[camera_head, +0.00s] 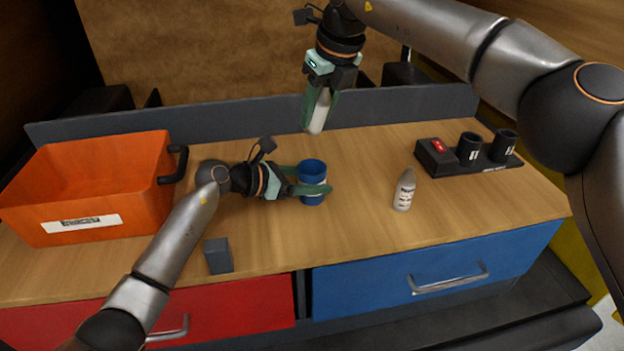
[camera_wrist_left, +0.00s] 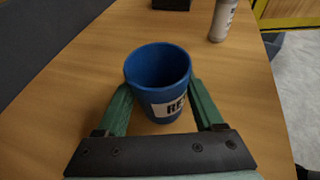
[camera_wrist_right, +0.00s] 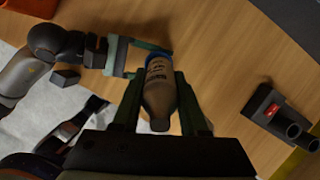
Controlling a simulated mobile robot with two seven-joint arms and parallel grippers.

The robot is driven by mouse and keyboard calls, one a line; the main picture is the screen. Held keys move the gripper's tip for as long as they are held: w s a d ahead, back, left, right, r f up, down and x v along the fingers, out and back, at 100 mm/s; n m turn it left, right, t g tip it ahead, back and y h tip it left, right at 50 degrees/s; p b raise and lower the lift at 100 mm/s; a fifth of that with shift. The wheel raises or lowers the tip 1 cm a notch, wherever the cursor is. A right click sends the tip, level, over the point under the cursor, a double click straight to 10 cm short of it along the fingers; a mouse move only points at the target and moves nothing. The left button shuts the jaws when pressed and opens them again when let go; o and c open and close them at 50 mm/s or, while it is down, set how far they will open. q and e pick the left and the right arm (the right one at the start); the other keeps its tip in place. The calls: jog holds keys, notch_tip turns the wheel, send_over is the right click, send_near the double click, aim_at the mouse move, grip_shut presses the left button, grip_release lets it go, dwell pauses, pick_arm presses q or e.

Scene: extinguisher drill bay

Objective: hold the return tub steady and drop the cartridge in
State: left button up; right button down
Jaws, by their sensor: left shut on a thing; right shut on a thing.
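The return tub (camera_head: 312,170) is a small blue cup, upright on the wooden counter. My left gripper (camera_head: 311,181) is shut on it from the left, one finger on each side. In the left wrist view the tub (camera_wrist_left: 158,72) shows a white label, partly hidden, and no cartridge inside. My right gripper (camera_head: 319,108) is shut on a pale bottle-shaped cartridge (camera_head: 320,112), held tilted in the air above the counter, apart from the tub. In the right wrist view the cartridge (camera_wrist_right: 160,96) lies between the fingers and hides most of the tub.
A second white bottle (camera_head: 404,190) stands right of the tub. A dark holder (camera_head: 436,158) with two black cups is at the back right. An orange bin (camera_head: 95,190) stands at the left. A grey block (camera_head: 218,256) is near the front edge. The counter in front of the tub is clear.

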notch_tip(320, 180, down, 9)
jog(key=shift+f, duration=0.15)
dwell(0.9)
jog(key=shift+c, duration=1.8)
grip_release()
jog(key=v, duration=1.2)
pick_arm(q)
jog(key=o, duration=1.6)
jog(key=shift+c, duration=0.2)
jog(key=shift+a, duration=0.1)
